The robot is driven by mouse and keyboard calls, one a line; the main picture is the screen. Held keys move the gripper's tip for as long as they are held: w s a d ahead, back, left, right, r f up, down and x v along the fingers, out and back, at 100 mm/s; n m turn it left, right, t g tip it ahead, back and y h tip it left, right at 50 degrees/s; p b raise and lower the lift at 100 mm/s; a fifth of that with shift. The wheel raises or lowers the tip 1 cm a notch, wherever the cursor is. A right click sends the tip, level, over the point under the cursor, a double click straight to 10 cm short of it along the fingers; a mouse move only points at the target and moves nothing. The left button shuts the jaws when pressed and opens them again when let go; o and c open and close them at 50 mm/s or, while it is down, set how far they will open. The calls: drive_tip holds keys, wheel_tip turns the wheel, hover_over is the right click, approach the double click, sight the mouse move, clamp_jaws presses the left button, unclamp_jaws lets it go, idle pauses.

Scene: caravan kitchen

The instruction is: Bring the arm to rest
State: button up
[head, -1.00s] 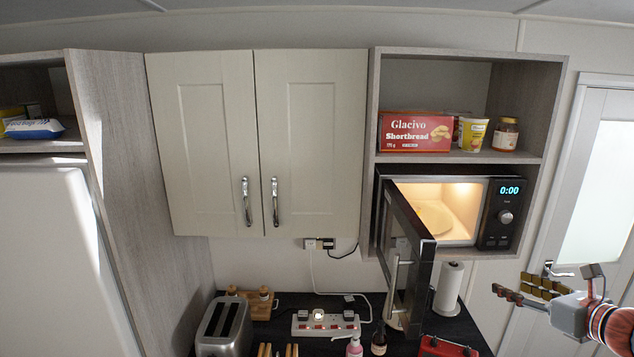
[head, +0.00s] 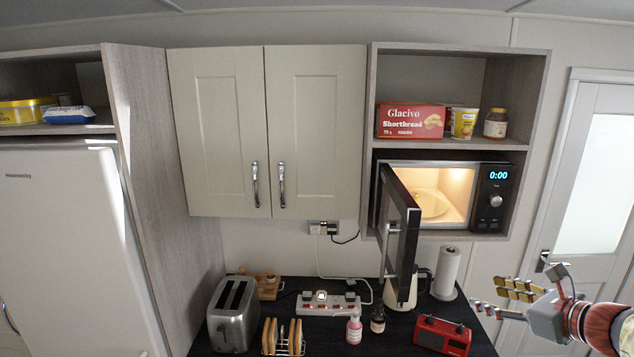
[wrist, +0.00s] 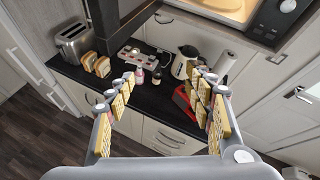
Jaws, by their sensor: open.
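My gripper (head: 492,301) is at the lower right of the head view, to the right of the red radio and below the microwave. Its fingers point left. In the wrist view my gripper (wrist: 160,100) has its two fingers spread wide apart with nothing between them. The fingers show against the counter and the drawers below it. They appear to touch nothing.
The microwave (head: 494,212) stands lit, its door (head: 402,236) swung open over the counter. A paper towel roll (head: 446,272), red radio (head: 441,336), toaster (head: 233,315), toast rack (head: 283,340) and pink bottle (head: 354,328) stand on the dark counter. A door (head: 598,190) is at the right.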

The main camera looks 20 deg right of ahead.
drive_tip(key=s+a+f+n+g+y+b, duration=0.1)
drive_tip(key=a+f+n+g+b, duration=0.15)
drive_tip(key=a+f+n, duration=0.4)
drive_tip(key=a+f+n+g+y+b, duration=0.1)
drive_tip(key=a+f+n+b, duration=0.25)
drive_tip(key=a, duration=0.55)
drive_tip(key=s+a+f+n+g+y+b, duration=0.1)
drive_tip(key=a+f+n+g+b, duration=0.15)
drive_tip(key=a+f+n, duration=0.4)
drive_tip(key=s+a+f+n+g+h+b, duration=0.1)
drive_tip(key=s+a+f+n+h+b, duration=0.2)
drive_tip(key=s+a+f+n+b, duration=0.7)
drive_tip(key=f+n+b, duration=0.1)
drive_tip(key=n, duration=0.6)
drive_tip(key=shift+s+a+f, duration=0.15)
drive_tip(key=shift+s+f, duration=0.05)
drive_tip(key=shift+s, duration=0.15)
drive_tip(key=shift+c, duration=0.3)
